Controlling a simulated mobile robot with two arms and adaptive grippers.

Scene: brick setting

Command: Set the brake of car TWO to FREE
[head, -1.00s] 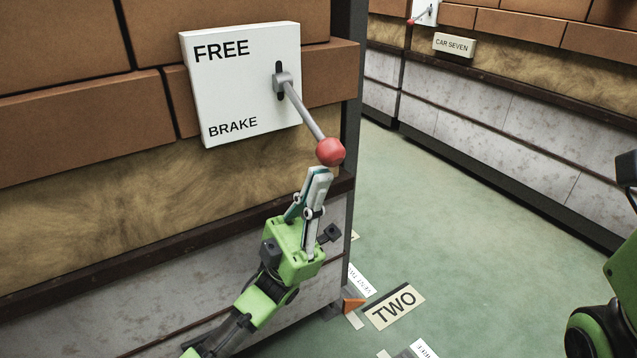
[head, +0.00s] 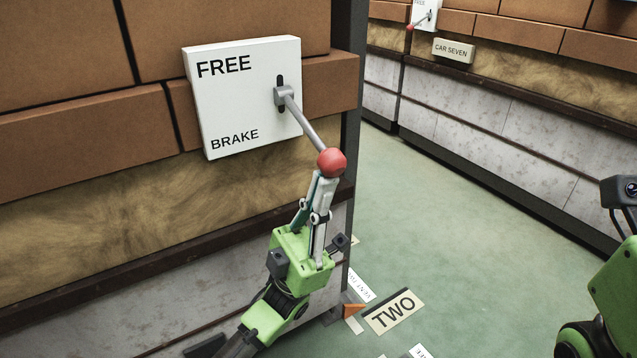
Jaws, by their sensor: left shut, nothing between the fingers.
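The white brake box (head: 243,97) is on the side of the brick car, with FREE printed at its top and BRAKE at its bottom. Its grey lever (head: 306,123) comes out of a dark slot and slants down to the right, ending in a red knob (head: 331,162). My left gripper (head: 325,179) is shut and empty, its fingertips right under the knob; I cannot tell whether they touch it. A floor plate reading TWO (head: 393,312) lies by the car's corner. My right arm shows in part at the right edge, its fingers outside the picture.
A second car across the aisle carries a CAR SEVEN plate (head: 453,50) and another lever box (head: 424,14). The green floor (head: 450,230) between the cars is clear. An orange wedge (head: 352,310) sits at the near car's lower corner.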

